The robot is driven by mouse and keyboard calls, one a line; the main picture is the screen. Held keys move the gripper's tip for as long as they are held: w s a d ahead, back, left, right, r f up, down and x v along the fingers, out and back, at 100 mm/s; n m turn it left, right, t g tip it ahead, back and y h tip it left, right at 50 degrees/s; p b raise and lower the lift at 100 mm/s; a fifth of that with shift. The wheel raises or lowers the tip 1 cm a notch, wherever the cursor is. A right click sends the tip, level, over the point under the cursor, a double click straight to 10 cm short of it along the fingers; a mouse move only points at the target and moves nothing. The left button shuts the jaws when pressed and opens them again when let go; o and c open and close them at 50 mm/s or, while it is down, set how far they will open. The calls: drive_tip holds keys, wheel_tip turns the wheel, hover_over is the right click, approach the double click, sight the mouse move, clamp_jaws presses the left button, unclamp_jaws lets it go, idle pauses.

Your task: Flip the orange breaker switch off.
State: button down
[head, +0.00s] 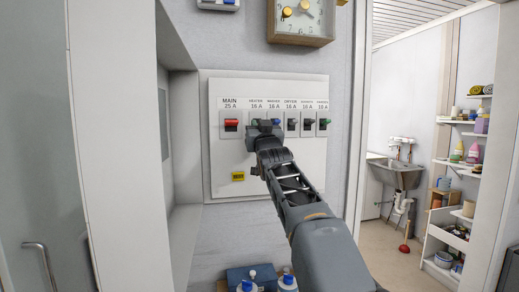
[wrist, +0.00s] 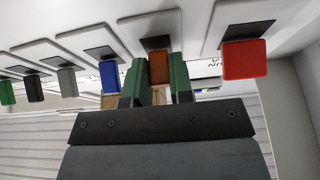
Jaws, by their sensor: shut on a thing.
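The breaker panel (head: 225,175) is a white board on the wall with a row of switches. The orange switch (wrist: 158,62) sits between the two green fingers of my gripper (wrist: 161,82) in the wrist view, and the fingers are shut on it. In the head view my gripper (head: 262,127) is at the panel under the HEATER label and hides the orange switch. The red MAIN switch (head: 231,125) is just left of it, and the blue switch (head: 276,122) is just right.
More switches continue to the right, including a dark one (head: 308,122) and a green one (head: 324,122). In the wrist view the red switch (wrist: 243,60) and blue switch (wrist: 109,75) flank the fingers closely.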

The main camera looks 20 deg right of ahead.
drive_tip(key=t+b, duration=0.1)
drive_tip(key=b, duration=0.1)
drive_tip(key=f+t+b, duration=0.1)
drive_tip(key=b, duration=0.1)
drive_tip(key=shift+w+f+t+b, duration=0.1)
drive_tip(key=shift+w+t+b, duration=0.05)
drive_tip(key=shift+t+b, duration=0.25)
drive_tip(key=shift+t, duration=0.3)
drive_tip(key=c, duration=1)
unclamp_jaws()
drive_tip(key=shift+h, duration=0.3)
drive_tip(key=b+v, duration=0.5)
drive_tip(key=v, duration=0.8)
drive_tip(key=shift+s+b, duration=0.3)
drive_tip(key=shift+s, duration=0.1)
drive_tip(key=shift+w, duration=0.1)
